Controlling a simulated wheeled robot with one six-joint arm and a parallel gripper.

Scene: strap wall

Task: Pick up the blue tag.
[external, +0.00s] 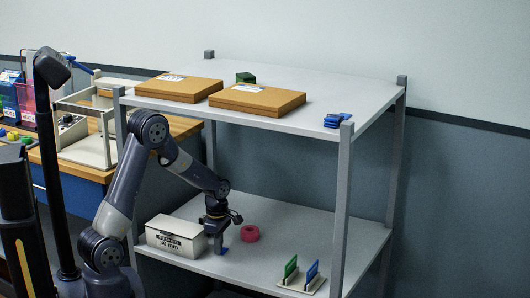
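A blue tag (311,272) stands upright beside a green tag (291,267) in a small pale holder (301,284) near the front right of the lower shelf. My gripper (218,243) points down over the lower shelf, well to the left of the holder. A small blue piece (223,251) shows right at or under my fingertips. I cannot tell whether it is held, lies on the shelf, or is part of the gripper. The finger gap is too small to read.
The upper shelf (310,82) and front post (342,210) bound the space. Cardboard boxes (257,99) and a blue item (338,120) sit above.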

